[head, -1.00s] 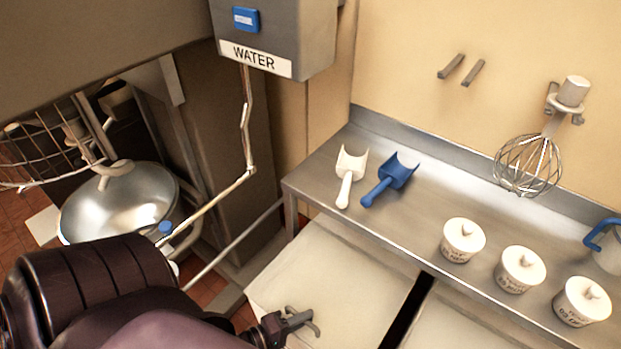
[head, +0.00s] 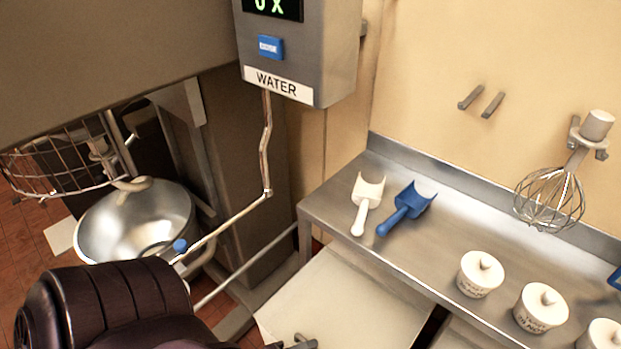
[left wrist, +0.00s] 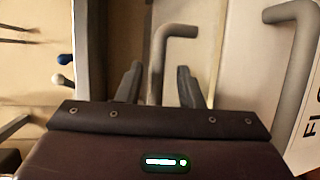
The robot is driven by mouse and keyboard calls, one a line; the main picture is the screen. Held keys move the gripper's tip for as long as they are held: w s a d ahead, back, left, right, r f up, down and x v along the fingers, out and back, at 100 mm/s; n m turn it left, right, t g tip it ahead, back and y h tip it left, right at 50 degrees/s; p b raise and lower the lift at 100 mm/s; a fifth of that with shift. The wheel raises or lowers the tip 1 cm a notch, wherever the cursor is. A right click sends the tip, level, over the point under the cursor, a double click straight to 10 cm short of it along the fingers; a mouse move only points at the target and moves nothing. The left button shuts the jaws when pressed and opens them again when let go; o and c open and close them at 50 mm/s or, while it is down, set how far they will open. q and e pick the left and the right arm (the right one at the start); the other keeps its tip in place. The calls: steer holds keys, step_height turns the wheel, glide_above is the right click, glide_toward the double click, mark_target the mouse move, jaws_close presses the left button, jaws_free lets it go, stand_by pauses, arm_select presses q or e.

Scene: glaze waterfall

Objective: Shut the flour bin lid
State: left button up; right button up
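A cream bin lid (head: 345,300) lies below the bench front in the head view; whether it is fully shut is unclear. My left gripper (head: 300,345) is at the bottom edge there, mostly cut off, over this lid. In the left wrist view, my left gripper (left wrist: 158,85) has its fingers apart, with a grey bent handle (left wrist: 175,32) between them; contact cannot be told. A second grey handle (left wrist: 300,60) is at the right, beside a partly cut-off label (left wrist: 309,105) starting "FL". My right gripper is not in view.
A steel bench (head: 430,245) behind the lid holds a white scoop (head: 367,200), a blue scoop (head: 408,208) and white lidded pots (head: 480,275). A mixer bowl (head: 135,220) stands at the left. A water pipe (head: 235,212) slants down between bowl and bench.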

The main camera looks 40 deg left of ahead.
arm_select(q)
steer(key=v, duration=0.6)
steer(key=shift+s+b, duration=0.15)
steer(key=shift+b, duration=0.25)
steer(key=shift+s+a, duration=0.1)
steer(key=shift+a, duration=0.05)
